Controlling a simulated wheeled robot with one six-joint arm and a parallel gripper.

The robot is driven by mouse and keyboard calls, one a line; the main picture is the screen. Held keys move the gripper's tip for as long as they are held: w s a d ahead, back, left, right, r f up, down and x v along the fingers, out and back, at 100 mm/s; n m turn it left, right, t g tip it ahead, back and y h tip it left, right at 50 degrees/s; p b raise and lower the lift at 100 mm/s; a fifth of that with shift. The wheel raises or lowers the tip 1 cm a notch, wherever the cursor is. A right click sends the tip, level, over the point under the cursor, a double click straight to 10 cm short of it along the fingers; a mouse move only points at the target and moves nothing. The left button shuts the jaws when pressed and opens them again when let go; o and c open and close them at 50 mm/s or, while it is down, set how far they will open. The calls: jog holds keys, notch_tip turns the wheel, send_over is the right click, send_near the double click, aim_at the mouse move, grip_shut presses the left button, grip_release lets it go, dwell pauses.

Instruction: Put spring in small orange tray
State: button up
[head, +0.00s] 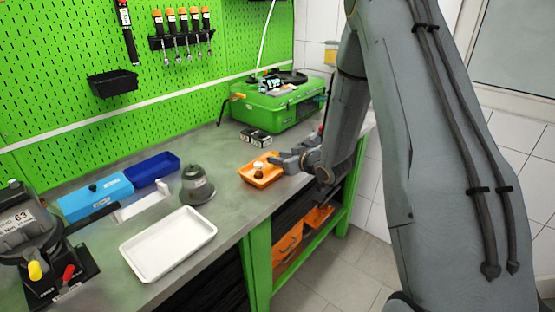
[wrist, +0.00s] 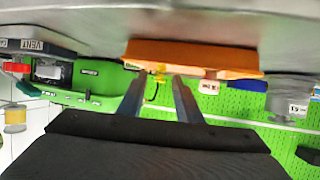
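The small orange tray (head: 262,172) sits on the grey bench near its front edge. It also shows in the wrist view (wrist: 190,57), just beyond the fingertips. A small brown and whitish item (head: 258,168) stands in the tray; I cannot tell whether it is the spring. No spring is clearly visible elsewhere. My gripper (head: 278,158) is at the right rim of the tray, low over the bench. In the wrist view my gripper (wrist: 158,82) has its two fingers apart, with a clear gap and nothing visible held between them.
A green case (head: 275,105) stands behind, with small dark boxes (head: 256,138) before it. A grey-green domed part (head: 197,184), a white tray (head: 168,243), blue bins (head: 152,168) and a black device (head: 30,235) stand leftward. Bare bench lies between the domed part and the orange tray.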

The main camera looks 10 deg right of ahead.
jog(key=s+d+r+m+g+h+b, duration=0.1)
jog(key=s+d+r+m+g+h, duration=0.15)
jog(key=s, duration=0.65)
jog(key=s+d+r+m+g+h+b, duration=0.1)
jog(key=s+d+g+h, duration=0.15)
jog(key=s, duration=0.75)
jog(key=s+a+g, duration=0.3)
jog(key=s, duration=0.4)
jog(key=s+a+m+g, duration=0.1)
jog(key=s+a+g, duration=0.1)
jog(key=s, duration=0.6)
jog(key=shift+a+r+g, duration=0.2)
jog(key=shift+a+g, duration=0.2)
jog(key=shift+g, duration=0.2)
jog(key=shift+f, duration=0.15)
